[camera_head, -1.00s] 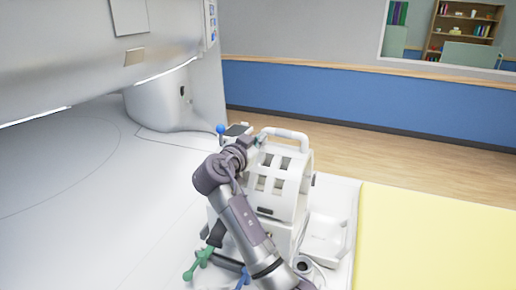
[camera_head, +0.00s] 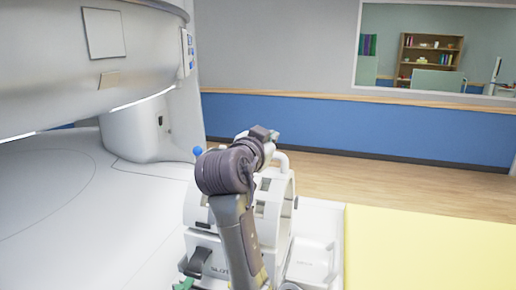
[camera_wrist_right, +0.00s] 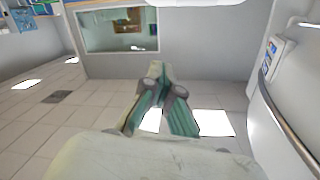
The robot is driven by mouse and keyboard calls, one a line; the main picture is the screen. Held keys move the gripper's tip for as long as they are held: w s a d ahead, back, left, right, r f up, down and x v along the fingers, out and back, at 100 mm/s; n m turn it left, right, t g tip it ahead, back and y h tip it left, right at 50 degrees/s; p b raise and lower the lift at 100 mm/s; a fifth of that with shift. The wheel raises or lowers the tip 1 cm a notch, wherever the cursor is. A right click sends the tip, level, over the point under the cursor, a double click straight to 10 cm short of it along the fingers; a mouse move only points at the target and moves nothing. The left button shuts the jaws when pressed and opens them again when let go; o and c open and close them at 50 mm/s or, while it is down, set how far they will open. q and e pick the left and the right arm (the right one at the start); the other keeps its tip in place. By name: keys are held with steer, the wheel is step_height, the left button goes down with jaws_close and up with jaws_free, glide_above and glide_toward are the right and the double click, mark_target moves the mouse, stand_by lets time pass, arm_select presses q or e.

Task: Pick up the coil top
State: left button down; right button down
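The coil top (camera_head: 274,194), a white curved shell with window openings and a rounded carrying handle (camera_head: 284,160), sits on its white holder (camera_head: 203,215) in the head view. My right arm hides much of its middle and left. My right gripper (camera_head: 267,133) is above and just left of the handle, apart from it as far as I can see. In the right wrist view, its fingers (camera_wrist_right: 157,72) come together at the tips with nothing visible between them. The coil top does not show clearly there. My left gripper is not in view.
The scanner (camera_head: 80,60) and its wide white surface (camera_head: 60,200) are on the left. A yellow pad (camera_head: 430,250) lies on the right, beside a white tray (camera_head: 313,258). A blue ball knob (camera_head: 198,151) stands left of my arm. The wooden floor behind is open.

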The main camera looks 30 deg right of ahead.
steer(key=shift+s+d+r, duration=0.2)
steer(key=shift+s+d, duration=0.05)
steer(key=shift+s, duration=0.25)
steer(key=shift+c, duration=1.9)
jaws_free()
steer(key=shift+r, duration=0.1)
